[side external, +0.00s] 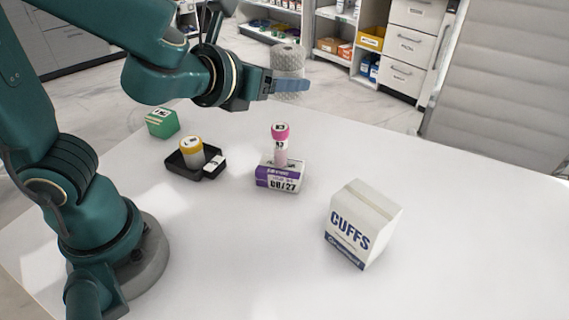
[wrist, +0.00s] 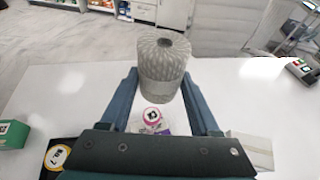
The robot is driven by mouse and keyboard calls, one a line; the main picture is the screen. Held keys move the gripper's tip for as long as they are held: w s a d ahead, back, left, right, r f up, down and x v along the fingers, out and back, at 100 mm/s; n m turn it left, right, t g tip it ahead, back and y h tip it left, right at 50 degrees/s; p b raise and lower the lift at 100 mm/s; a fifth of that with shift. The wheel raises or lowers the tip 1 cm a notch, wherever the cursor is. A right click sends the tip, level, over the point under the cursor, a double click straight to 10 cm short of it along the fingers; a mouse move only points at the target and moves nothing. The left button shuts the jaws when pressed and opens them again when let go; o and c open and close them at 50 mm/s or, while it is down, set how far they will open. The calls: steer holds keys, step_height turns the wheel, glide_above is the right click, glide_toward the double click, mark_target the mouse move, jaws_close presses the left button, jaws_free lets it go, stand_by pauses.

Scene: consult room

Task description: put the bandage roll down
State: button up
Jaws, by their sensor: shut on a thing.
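The bandage roll is a grey, woven-textured cylinder with a hole in its top, upright in the side view (side external: 289,60) and filling the upper middle of the wrist view (wrist: 162,62). My gripper (side external: 300,86) is shut on it, with its blue fingers on either side of the roll, as the wrist view also shows (wrist: 160,76). The roll is held up in the air, above the far part of the white table (side external: 230,245). The near finger hides part of the roll in the side view.
A pink-capped vial (side external: 281,132) stands at a purple-and-white box (side external: 280,176); I cannot tell whether on or behind it. A black tray (side external: 180,170) holds a yellow-topped jar (side external: 190,150). A green box (side external: 162,123) and a CUFFS box (side external: 362,222) stand apart. The table's right side is clear.

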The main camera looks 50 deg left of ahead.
steer(key=s+d, duration=0.2)
steer(key=d, duration=0.1)
steer(key=shift+s+f, duration=0.35)
steer(key=shift+s, duration=0.05)
steer(key=s+f+n+g+y, duration=1.05)
steer(key=s+n+g, duration=0.55)
steer(key=n, duration=0.2)
steer(key=s+d+f+n+g+h, duration=0.1)
steer(key=s+d+n+g+h, duration=0.35)
steer(key=s+n+g, duration=0.2)
steer(key=s+d+r+n+g+h, duration=0.1)
steer(key=s+d+n+g+h, duration=0.1)
steer(key=d+n+g+h, duration=0.4)
steer(key=r+n+t+h, duration=0.2)
steer(key=n+t+h, duration=1)
steer(key=n+h, duration=0.5)
glide_above(348, 314)
steer(key=s, duration=0.2)
steer(key=n+y, duration=0.1)
steer(key=shift+t, duration=0.25)
steer(key=f, duration=1)
steer(key=shift+w+d, duration=0.2)
steer(key=shift+w, duration=0.1)
